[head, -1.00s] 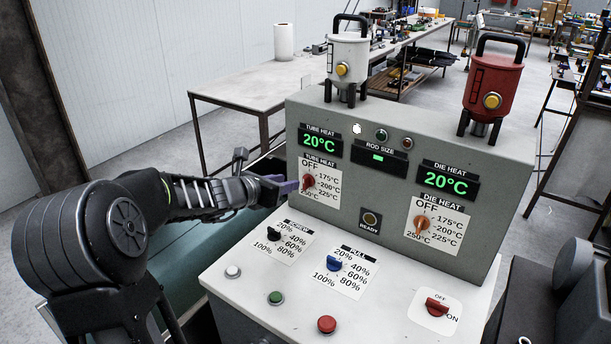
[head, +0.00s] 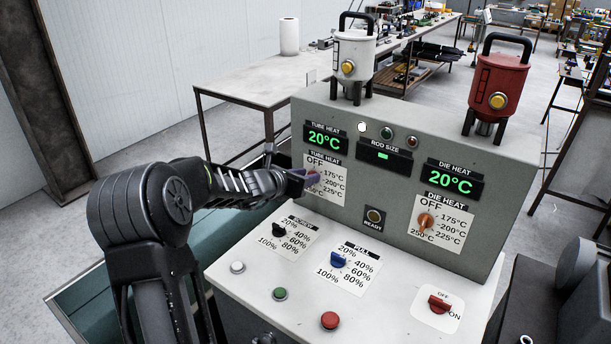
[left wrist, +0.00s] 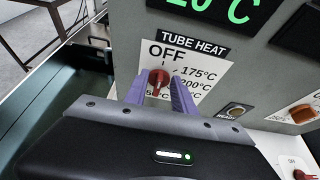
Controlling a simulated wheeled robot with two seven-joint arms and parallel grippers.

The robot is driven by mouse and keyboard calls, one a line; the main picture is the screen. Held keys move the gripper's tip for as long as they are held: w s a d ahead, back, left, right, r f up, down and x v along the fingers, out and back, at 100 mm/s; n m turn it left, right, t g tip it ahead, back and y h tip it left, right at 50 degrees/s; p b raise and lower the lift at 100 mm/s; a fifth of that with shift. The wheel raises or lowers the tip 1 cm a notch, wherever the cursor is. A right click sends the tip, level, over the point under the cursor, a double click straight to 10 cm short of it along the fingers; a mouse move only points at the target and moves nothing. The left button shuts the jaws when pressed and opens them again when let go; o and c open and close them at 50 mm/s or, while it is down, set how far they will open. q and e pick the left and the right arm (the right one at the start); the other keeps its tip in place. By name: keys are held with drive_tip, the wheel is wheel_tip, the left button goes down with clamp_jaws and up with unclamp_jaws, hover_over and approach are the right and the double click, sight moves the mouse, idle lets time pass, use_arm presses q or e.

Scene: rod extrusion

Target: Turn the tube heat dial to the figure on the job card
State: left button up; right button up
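The tube heat dial is a red knob (left wrist: 158,80) on a white scale plate (left wrist: 205,62) marked OFF, 175°C, 200°C and more figures partly hidden by my fingers. My left gripper (head: 311,178) has its purple fingers at this dial. In the left wrist view, the fingers of the left gripper (left wrist: 160,88) stand on either side of the knob, with a small gap seeming to show; contact is unclear. The knob's pointer seems to face up toward OFF. The tube heat display (head: 325,140) reads 20°C. No job card can be made out. My right gripper is not in view.
The die heat dial (head: 425,222) and its 20°C display (head: 452,180) are to the right. Below are the black screw dial (head: 279,230), blue pull dial (head: 338,259), several push buttons and the red on/off switch (head: 438,302). A white hopper (head: 354,55) and red hopper (head: 498,85) stand on top.

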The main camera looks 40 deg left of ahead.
use_arm(q)
drive_tip(key=shift+c, duration=0.3)
clamp_jaws()
idle(0.3)
drive_tip(key=shift+d+f+m+y+b, duration=0.25)
drive_tip(key=shift+m+y+b, duration=0.65)
drive_tip(key=shift+b, duration=2.45)
drive_tip(key=shift+d+f+m+y+b, duration=0.1)
drive_tip(key=shift+d+m+y+b, duration=0.7)
drive_tip(key=shift+b, duration=2.55)
drive_tip(key=shift+a+f+m+y+b, duration=0.15)
drive_tip(key=shift+m+y+b, duration=0.35)
drive_tip(key=shift+m+b, duration=1.85)
drive_tip(key=shift+r+n+b, duration=0.1)
drive_tip(key=shift+n+b, duration=0.85)
drive_tip(key=shift+b, duration=0.1)
